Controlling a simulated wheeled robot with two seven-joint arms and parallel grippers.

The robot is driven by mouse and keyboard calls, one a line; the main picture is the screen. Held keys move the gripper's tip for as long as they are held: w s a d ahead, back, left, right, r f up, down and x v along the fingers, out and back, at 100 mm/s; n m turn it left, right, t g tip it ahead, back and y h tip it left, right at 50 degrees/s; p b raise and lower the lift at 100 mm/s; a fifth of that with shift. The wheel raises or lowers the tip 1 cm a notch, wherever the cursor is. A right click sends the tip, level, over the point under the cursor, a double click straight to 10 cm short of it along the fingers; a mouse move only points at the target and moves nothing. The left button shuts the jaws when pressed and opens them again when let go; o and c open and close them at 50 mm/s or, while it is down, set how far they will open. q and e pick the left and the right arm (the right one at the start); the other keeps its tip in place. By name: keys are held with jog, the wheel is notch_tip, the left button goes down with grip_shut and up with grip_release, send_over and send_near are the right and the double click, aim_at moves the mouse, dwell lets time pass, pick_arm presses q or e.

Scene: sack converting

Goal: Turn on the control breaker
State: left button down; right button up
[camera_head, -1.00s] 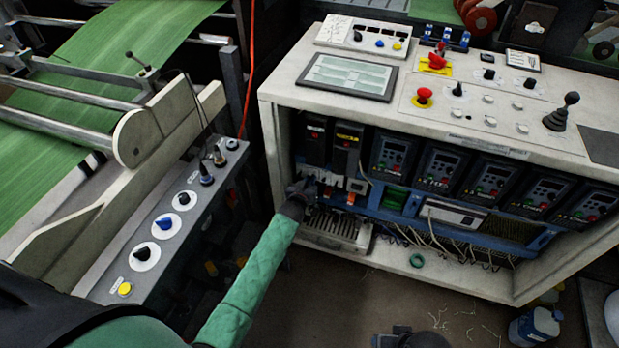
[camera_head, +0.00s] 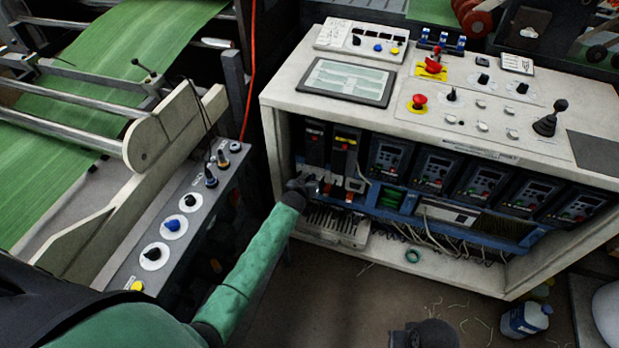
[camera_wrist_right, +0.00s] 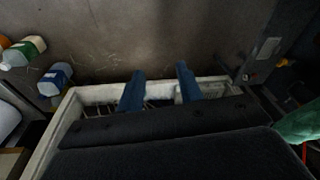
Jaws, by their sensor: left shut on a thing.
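The row of small breakers (camera_head: 328,188) sits inside the open cabinet, low on the left, under two dark modules. My left gripper (camera_head: 310,186) reaches into the cabinet at the left end of this row. It is shut on a small part there, which appears to be the control breaker. The jaws and the dark wrist hide most of that part, and its switch position cannot be made out. My right gripper (camera_wrist_right: 160,85) is open and empty in the right wrist view, its two blue fingers apart. Only its dark arm end shows at the bottom of the head view.
Several drive units (camera_head: 438,171) fill the cabinet to the right, with loose wires below. The white cabinet top (camera_head: 296,93) carries a screen (camera_head: 345,81), a red emergency button (camera_head: 419,102) and a joystick (camera_head: 551,120). A grey control box (camera_head: 190,228) stands left of my left arm.

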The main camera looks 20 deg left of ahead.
pick_arm(q)
jog(key=shift+r, duration=0.1)
pick_arm(e)
jog(key=shift+w+f, duration=0.1)
jog(key=shift+f, duration=0.45)
pick_arm(q)
jog(key=c, duration=1.5)
grip_release()
